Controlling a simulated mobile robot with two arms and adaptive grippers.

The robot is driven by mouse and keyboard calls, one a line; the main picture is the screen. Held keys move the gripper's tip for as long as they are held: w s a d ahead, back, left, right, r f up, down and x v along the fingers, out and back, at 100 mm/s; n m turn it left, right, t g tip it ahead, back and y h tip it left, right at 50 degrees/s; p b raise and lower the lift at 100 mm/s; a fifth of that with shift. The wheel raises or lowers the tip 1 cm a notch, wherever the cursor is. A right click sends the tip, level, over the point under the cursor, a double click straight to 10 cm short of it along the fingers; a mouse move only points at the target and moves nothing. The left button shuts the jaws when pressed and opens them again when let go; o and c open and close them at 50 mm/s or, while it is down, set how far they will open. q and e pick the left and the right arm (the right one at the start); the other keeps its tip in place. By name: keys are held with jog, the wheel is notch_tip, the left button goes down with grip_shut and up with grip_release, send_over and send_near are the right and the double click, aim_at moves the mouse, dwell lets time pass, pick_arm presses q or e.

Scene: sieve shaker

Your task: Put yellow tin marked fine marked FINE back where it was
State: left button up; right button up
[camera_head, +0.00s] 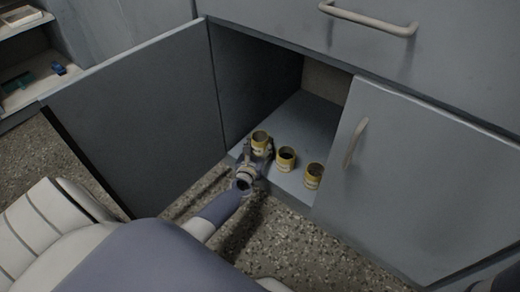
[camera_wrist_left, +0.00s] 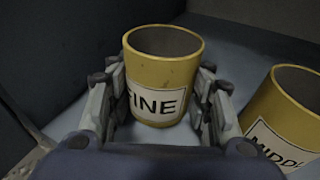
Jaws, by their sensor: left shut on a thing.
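The yellow tin marked FINE (camera_wrist_left: 165,72) stands upright at the front of the cupboard floor, open-topped, its white label facing my left wrist. In the head view it is the leftmost tin (camera_head: 260,141) of the row. My left gripper (camera_wrist_left: 160,108) is shut on it, one finger on each side; in the head view the gripper (camera_head: 259,153) reaches in from the front. A second yellow tin, its label partly reading MIDD (camera_wrist_left: 288,112), stands to the right, also seen in the head view (camera_head: 286,159). My right gripper is not in view.
The left door (camera_head: 140,115) is swung open. The cupboard floor (camera_head: 308,122) behind the tins is clear. A drawer with a handle (camera_head: 368,20) is above.

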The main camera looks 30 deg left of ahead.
pick_arm(q)
jog(key=shift+f, duration=0.1)
jog(key=shift+f, duration=0.2)
jog(key=o, duration=1.1)
